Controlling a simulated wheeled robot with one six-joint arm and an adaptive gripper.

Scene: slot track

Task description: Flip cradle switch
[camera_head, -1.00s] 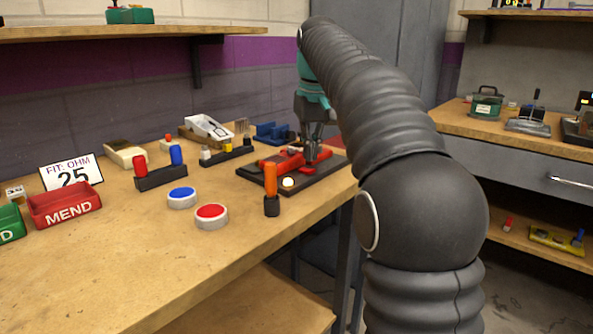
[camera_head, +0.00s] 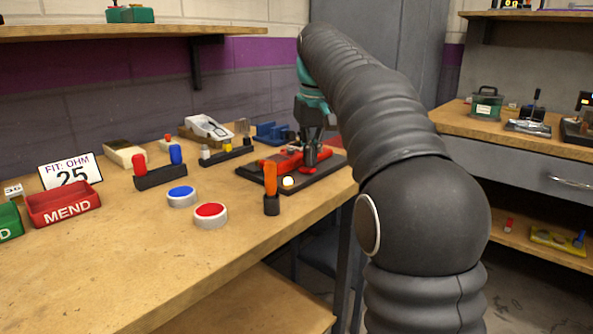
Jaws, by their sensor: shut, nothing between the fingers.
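The cradle seems to be the dark base plate (camera_head: 318,179) with a red body (camera_head: 285,160) on it, near the right end of the workbench. A small red part (camera_head: 308,170) sits on the plate just below my fingertips; I cannot tell for certain that it is the switch. A white round knob (camera_head: 288,182) is at the plate's front edge. My gripper (camera_head: 311,162) points down over the plate with its fingers shut and empty. Its fingertips are at or just above the red part; contact is unclear. My gripper hides part of the red body.
An orange-handled tool (camera_head: 270,180) stands upright in a holder close in front of the plate. The bench front is clear.

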